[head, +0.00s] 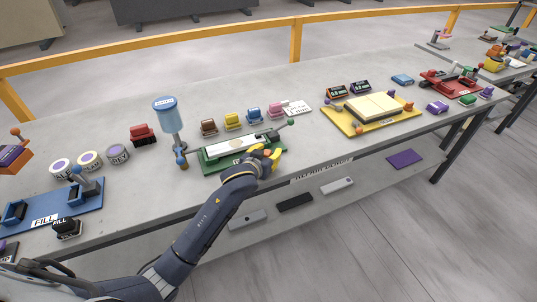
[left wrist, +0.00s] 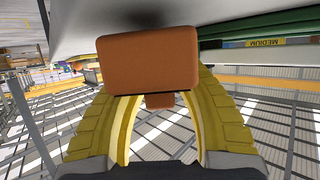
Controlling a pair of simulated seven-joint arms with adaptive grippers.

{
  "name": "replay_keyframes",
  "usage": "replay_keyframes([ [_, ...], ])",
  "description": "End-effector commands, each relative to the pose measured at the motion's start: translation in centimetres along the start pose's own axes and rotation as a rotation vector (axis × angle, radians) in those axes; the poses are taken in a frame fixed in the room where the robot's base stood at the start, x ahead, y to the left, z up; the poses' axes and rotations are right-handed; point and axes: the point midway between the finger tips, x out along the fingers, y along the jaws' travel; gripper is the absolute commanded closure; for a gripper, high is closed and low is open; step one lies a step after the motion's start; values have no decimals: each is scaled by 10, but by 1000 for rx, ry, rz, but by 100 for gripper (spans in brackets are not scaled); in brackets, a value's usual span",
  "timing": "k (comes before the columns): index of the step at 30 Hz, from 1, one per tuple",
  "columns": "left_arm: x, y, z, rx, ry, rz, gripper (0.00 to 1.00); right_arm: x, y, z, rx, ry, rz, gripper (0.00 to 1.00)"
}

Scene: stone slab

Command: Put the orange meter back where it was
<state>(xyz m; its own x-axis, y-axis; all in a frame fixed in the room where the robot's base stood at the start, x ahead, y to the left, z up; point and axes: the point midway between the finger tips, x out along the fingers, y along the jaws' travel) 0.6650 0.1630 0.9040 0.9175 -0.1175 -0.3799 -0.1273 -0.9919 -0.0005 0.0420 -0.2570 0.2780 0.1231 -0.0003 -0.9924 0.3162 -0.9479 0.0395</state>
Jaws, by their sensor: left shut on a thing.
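My left gripper (head: 268,156) has yellow fingers and is at the front right edge of the green fixture (head: 212,166). In the left wrist view the gripper (left wrist: 157,100) is shut on an orange block (left wrist: 148,60), with a smaller orange part below it. I cannot tell whether this block is a meter; in the head view the fingers mostly hide it. My right gripper is not in view.
A blue dispenser (head: 167,120) stands left of the green fixture. Several coloured stamps, including a yellow one (head: 233,121), and a white card (head: 297,107) lie behind it. A yellow press (head: 372,112) is to the right. A lower shelf holds flat bars.

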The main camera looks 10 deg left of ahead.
Motion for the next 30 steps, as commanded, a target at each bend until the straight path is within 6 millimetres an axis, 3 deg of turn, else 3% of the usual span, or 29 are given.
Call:
replay_keyframes([
  [16, 4, 0, 9, 0, 0, 0, 99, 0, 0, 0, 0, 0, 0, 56],
  [17, 4, 0, 9, 1, 0, 0, 57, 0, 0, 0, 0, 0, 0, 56],
  [18, 4, 0, 9, 1, 0, 0, 52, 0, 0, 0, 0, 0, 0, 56],
  [22, 4, 0, 9, 1, 0, 0, 37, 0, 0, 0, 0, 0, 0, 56],
  [30, 3, 0, 8, 1, 1, 1, 37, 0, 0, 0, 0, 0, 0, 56],
])
